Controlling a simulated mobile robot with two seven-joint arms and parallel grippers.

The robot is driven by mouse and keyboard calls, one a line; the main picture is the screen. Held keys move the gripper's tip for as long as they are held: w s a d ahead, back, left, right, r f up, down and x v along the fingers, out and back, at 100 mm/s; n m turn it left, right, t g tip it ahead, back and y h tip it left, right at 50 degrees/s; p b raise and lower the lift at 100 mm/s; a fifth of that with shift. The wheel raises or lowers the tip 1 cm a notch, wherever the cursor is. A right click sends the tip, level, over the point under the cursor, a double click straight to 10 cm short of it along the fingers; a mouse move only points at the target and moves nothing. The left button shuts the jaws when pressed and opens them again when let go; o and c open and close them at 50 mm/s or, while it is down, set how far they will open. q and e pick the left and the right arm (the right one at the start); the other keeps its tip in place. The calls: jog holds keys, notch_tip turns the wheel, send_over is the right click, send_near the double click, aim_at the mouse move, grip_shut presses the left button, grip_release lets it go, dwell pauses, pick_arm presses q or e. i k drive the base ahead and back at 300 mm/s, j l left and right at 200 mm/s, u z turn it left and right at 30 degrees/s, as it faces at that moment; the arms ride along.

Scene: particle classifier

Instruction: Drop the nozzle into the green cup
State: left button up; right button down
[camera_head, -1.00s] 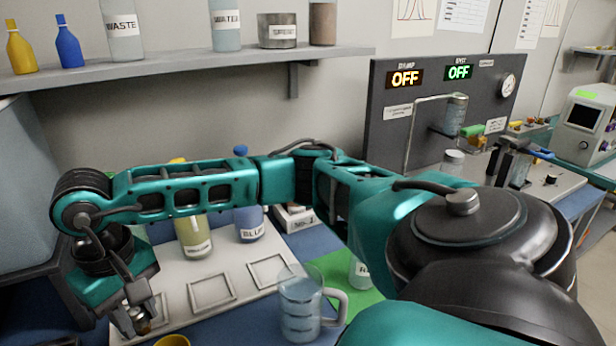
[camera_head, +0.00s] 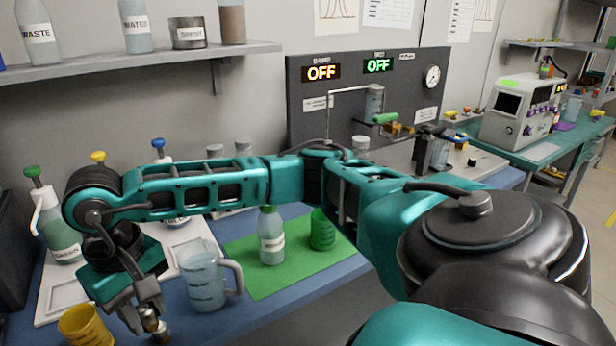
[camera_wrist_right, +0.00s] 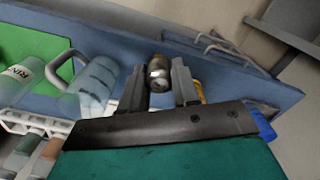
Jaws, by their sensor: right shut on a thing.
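My right gripper (camera_head: 148,316) is shut on the nozzle (camera_head: 158,328), a small silver and brass piece, low at the left of the head view. The nozzle also shows between the fingers in the right wrist view (camera_wrist_right: 158,74). The green cup (camera_head: 322,232) stands upright on the green mat (camera_head: 300,270), well to the right of the gripper and farther back. The cup does not show in the wrist view. My left gripper is not in view.
A clear beaker with a handle (camera_head: 205,285) stands between the gripper and the mat. A yellow cup (camera_head: 85,326) is just left of the gripper. A labelled bottle (camera_head: 271,240) stands beside the green cup. My right forearm spans above the table.

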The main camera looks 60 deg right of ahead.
aim_at(322, 244)
jog(key=z, duration=1.2)
jog(key=i+l+z, duration=0.15)
jog(key=z, duration=0.2)
jog(key=i+l+z, duration=0.15)
jog(key=z, duration=0.25)
jog(key=u, duration=1.3)
jog(key=l+u, duration=0.15)
jog(key=l, duration=0.7)
